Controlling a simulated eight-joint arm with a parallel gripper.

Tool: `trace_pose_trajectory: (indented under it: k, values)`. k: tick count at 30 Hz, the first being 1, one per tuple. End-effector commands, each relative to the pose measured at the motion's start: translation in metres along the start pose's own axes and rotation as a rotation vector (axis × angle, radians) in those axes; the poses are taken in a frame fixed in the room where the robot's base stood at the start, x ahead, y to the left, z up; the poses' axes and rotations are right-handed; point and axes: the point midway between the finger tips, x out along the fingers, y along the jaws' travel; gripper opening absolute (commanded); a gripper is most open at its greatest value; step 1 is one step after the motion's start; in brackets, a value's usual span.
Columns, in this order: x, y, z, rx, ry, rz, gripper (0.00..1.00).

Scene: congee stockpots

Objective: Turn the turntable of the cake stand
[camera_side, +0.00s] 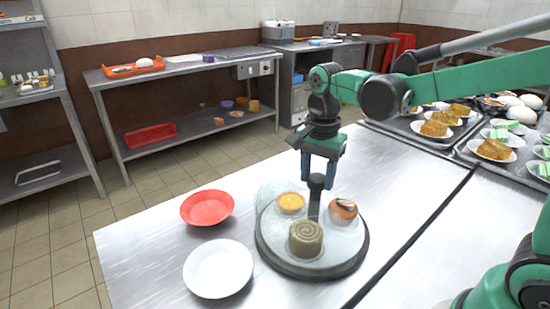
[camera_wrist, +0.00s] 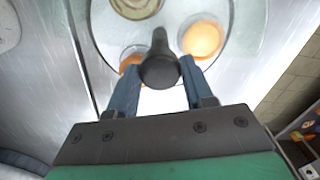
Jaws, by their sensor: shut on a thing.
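The cake stand's round turntable (camera_side: 274,252) sits on the steel table, with a dark rim and a pale, glassy top. A black knob (camera_side: 316,182) on a post rises from it. On the turntable are a yellow tart (camera_side: 291,203), a topped orange-brown pastry (camera_side: 343,209) and a grey-green swirled cake (camera_side: 306,238). My gripper (camera_side: 319,176) points down from above and is shut on the knob. In the wrist view the knob (camera_wrist: 160,68) is between the two blue fingers (camera_wrist: 160,84). The wrist view shows only part of the turntable.
A red bowl (camera_side: 207,207) and a white bowl (camera_side: 218,268) stand on the table left of the turntable. Trays of plated cakes (camera_side: 494,149) are at the right back. A steel shelf table (camera_side: 185,75) stands behind.

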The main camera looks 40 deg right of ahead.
Motion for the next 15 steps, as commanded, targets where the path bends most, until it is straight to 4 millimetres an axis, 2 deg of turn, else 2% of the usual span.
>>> trace_pose_trajectory:
  k: [15]
  values:
    - [0.0000, 0.0000, -0.0001, 0.037, 0.000, 0.000, 0.00]
